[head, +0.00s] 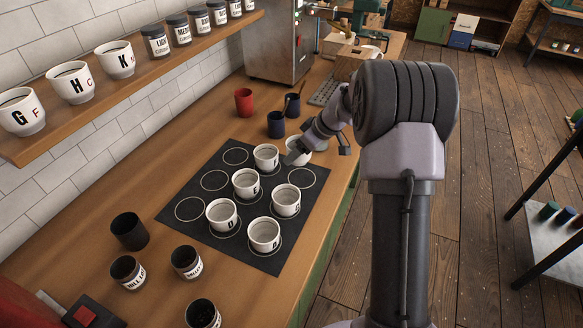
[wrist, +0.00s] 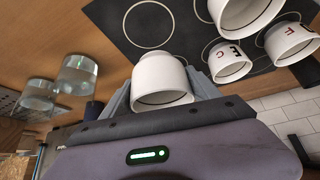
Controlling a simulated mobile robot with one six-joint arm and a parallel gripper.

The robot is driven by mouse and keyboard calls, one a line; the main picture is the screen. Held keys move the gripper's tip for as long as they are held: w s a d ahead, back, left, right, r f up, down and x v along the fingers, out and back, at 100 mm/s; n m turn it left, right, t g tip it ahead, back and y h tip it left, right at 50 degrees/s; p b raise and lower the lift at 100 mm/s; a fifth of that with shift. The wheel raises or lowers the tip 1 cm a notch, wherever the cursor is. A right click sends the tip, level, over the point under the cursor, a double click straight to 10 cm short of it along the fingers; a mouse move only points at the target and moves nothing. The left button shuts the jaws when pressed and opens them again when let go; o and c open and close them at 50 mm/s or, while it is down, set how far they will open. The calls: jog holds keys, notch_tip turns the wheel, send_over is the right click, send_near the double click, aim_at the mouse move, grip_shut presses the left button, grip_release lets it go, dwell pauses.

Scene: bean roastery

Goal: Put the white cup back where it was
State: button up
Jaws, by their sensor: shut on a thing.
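My gripper (head: 296,157) is shut on a white cup (head: 300,146) at the far right edge of the black mat (head: 200,190). The held cup (wrist: 161,80) sits between the jaws in the wrist view; I see no letter on it there. Whether it touches a surface is unclear. The mat has ring outlines. An empty ring (head: 302,177) lies just nearer than the held cup; an empty ring (wrist: 150,24) also shows beside the cup in the wrist view. Several other white lettered cups stand on the mat, one marked E (head: 246,184).
A red cup (head: 244,102) and dark blue cups (head: 276,125) stand beyond the mat. Black canisters (head: 187,263) stand nearer. A shelf (head: 100,120) with lettered cups and jars runs along the left wall. Clear glasses (wrist: 77,75) show in the wrist view.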

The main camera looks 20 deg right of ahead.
aim_at(309, 158)
notch_tip(309, 158, down, 7)
jog(key=shift+d+f+b, duration=0.1)
jog(key=shift+b, duration=0.8)
jog(key=shift+f, duration=0.15)
jog(key=o, duration=1.8)
jog(key=shift+c, duration=0.2)
jog(key=p+v, duration=0.1)
jog(key=v, duration=0.3)
jog(key=p+v, duration=0.1)
jog(key=v, duration=0.7)
jog(key=shift+r+p, duration=0.35)
jog(key=shift+p, duration=0.05)
jog(key=s+a+r+m, duration=0.6)
jog(key=s+a+r, duration=0.8)
jog(key=s+a, duration=0.35)
jog(key=s+a+m+h, duration=0.1)
jog(key=s+m, duration=0.4)
jog(key=s, duration=0.8)
jog(key=shift+s+a+f+h, duration=0.15)
jog(key=shift+a+f+h, duration=0.2)
jog(key=shift+a, duration=0.45)
